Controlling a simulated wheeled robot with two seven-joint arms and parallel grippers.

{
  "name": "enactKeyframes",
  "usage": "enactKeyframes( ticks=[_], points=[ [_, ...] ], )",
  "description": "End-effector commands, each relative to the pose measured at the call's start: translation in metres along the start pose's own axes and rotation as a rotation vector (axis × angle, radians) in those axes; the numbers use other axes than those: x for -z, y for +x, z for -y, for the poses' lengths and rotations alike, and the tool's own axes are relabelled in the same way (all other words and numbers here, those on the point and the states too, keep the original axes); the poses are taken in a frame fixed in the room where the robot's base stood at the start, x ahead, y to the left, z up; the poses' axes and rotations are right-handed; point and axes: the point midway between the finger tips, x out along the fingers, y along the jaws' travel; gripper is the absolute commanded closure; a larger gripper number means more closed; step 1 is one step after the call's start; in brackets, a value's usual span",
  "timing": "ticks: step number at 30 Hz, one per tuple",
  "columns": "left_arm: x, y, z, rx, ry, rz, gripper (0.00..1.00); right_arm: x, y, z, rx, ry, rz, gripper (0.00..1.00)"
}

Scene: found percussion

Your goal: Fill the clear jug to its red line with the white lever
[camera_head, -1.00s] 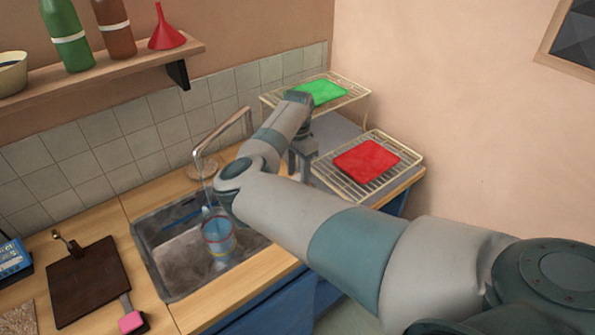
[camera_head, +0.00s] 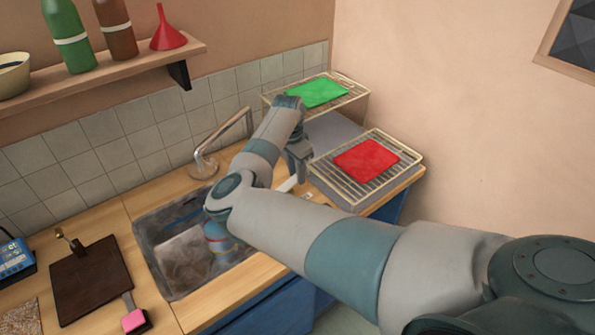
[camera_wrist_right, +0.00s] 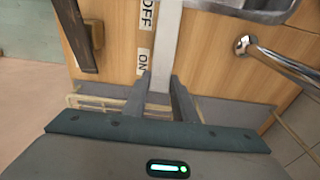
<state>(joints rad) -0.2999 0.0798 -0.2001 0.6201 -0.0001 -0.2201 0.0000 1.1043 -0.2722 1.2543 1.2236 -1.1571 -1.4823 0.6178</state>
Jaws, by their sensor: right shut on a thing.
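The clear jug (camera_head: 220,246) stands in the sink and looks bluish; my right arm covers its upper part, so its fill level against the red line cannot be read. My right gripper (camera_head: 296,178) is low over the counter right of the sink. In the right wrist view its fingers (camera_wrist_right: 163,100) are shut on the white lever (camera_wrist_right: 164,55), one on each side. The lever runs past an OFF label and an ON label, with the fingers near ON. A bit of the lever (camera_head: 286,185) shows in the head view. My left gripper is out of view.
A chrome tap (camera_head: 222,132) stands behind the sink (camera_head: 165,275). Wire racks with a green cloth (camera_head: 318,93) and a red cloth (camera_head: 366,160) are close to the right gripper. A dark board (camera_head: 90,282) lies left of the sink.

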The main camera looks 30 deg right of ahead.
Motion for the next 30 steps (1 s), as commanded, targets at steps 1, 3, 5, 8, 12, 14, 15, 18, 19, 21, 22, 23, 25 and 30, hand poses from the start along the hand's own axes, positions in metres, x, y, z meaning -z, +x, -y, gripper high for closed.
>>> enactKeyframes(
  ticks=[1,3,5,8,12,14,15,18,19,21,22,23,25,30],
  points=[
    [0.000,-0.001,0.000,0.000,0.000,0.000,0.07,-0.001,-0.001,0.000,-0.001,-0.002,-0.006,0.97],
    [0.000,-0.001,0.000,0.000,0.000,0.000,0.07,-0.001,-0.001,0.000,-0.001,-0.001,-0.007,0.97],
    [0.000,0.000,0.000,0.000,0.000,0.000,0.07,-0.001,0.000,0.000,-0.001,-0.001,-0.007,0.97],
    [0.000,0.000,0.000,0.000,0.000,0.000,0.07,-0.001,-0.001,0.000,0.000,-0.001,-0.007,0.97],
    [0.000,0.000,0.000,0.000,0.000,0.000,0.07,-0.001,-0.001,0.000,0.000,-0.001,-0.006,0.56],
    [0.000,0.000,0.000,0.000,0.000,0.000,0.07,-0.001,-0.001,0.000,0.000,-0.001,-0.006,0.56],
    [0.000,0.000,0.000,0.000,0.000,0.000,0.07,-0.001,-0.001,0.000,0.000,-0.001,-0.006,0.56],
    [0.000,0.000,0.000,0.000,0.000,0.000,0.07,-0.001,-0.001,0.000,0.000,-0.001,-0.006,0.56],
    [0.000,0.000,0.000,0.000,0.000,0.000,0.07,-0.001,-0.001,0.000,0.000,-0.001,-0.006,0.56],
    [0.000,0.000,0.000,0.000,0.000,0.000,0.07,-0.001,-0.001,0.000,0.000,-0.001,-0.006,0.56],
    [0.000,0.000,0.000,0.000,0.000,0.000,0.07,-0.001,-0.002,0.001,0.001,-0.001,-0.007,0.56],
    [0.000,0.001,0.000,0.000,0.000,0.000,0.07,-0.001,-0.003,0.001,0.001,-0.001,-0.007,0.56],
    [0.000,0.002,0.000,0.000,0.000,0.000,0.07,0.000,-0.006,0.001,0.001,0.000,-0.008,0.56],
    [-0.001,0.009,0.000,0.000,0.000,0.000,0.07,-0.001,-0.022,0.001,0.002,0.001,-0.008,0.56]
  ],
)
